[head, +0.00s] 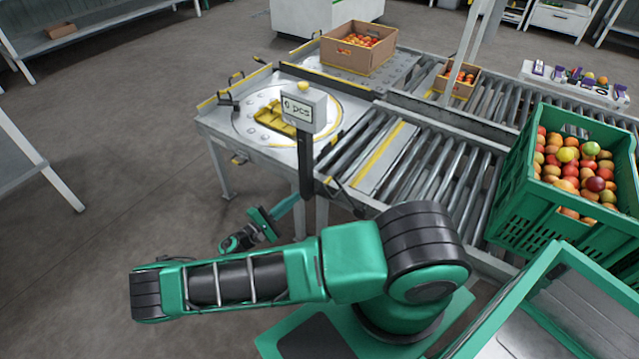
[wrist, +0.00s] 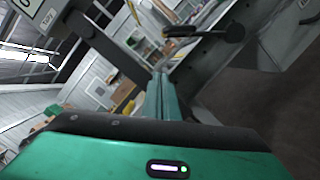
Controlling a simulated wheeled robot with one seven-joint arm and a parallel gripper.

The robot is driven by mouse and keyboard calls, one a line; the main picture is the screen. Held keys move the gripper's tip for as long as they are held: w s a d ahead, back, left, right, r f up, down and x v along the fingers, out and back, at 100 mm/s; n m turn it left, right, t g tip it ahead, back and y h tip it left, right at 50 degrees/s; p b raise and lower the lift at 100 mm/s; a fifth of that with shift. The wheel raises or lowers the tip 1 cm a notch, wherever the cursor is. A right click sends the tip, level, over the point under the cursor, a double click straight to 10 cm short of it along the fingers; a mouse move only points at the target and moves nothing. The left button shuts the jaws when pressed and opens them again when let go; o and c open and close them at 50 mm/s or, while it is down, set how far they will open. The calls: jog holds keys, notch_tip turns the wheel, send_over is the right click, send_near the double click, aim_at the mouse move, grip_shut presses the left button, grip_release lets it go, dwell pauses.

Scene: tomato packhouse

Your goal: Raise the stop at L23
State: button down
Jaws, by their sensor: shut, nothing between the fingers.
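My gripper (head: 288,205) is low beside the roller conveyor, left of the dark display post, with its teal fingers pointing up and right. In the wrist view its fingers (wrist: 160,95) are together and empty. A dark lever (wrist: 205,32) with a rounded handle crosses the upper wrist view, beyond the fingertips and apart from them. A thin dark lever (head: 347,196) shows at the conveyor's near side in the head view; I cannot tell whether it is the same one. No L23 label is readable. A yellow-striped plate (head: 385,158) lies across the rollers.
The post carries a display (head: 303,112) reading "0 pcs". A round turntable (head: 270,125) with a yellow piece is behind it. A green crate of tomatoes (head: 515,205) stands on the right. Cardboard boxes (head: 345,55) stand farther back. The floor at left is clear.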

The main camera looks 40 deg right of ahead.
jog(key=s+d+r, duration=0.1)
jog(key=d+r, duration=0.2)
jog(key=d, duration=0.8)
jog(key=shift+s+r, duration=0.3)
jog(key=shift+s, duration=0.1)
jog(key=shift+r, duration=0.1)
